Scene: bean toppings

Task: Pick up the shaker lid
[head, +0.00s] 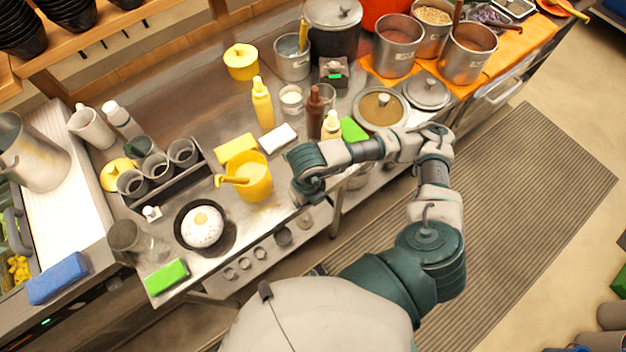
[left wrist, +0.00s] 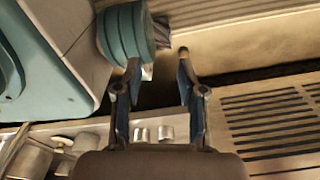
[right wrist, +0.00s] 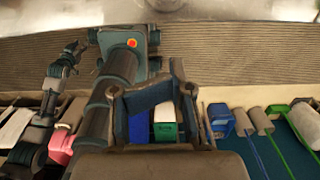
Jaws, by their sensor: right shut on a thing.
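A glass shaker with a dark top (head: 125,236) stands at the near left of the counter. I cannot tell for sure which piece is the shaker lid. A small white piece (head: 151,212) sits by the black caddy. My right gripper (head: 306,192) hangs at the counter's front edge, right of the yellow pitcher (head: 252,178). In the right wrist view it (right wrist: 165,88) is shut, and what it holds cannot be made out. My left gripper (left wrist: 160,70) is open and empty in the left wrist view, outside the head view.
A black bowl (head: 183,246) with a white speckled dome (head: 202,226) sits near the front left, with a green sponge (head: 167,277) by it. Sauce bottles (head: 262,103) and metal pots (head: 398,45) stand farther back. Open counter lies behind the caddy (head: 192,184).

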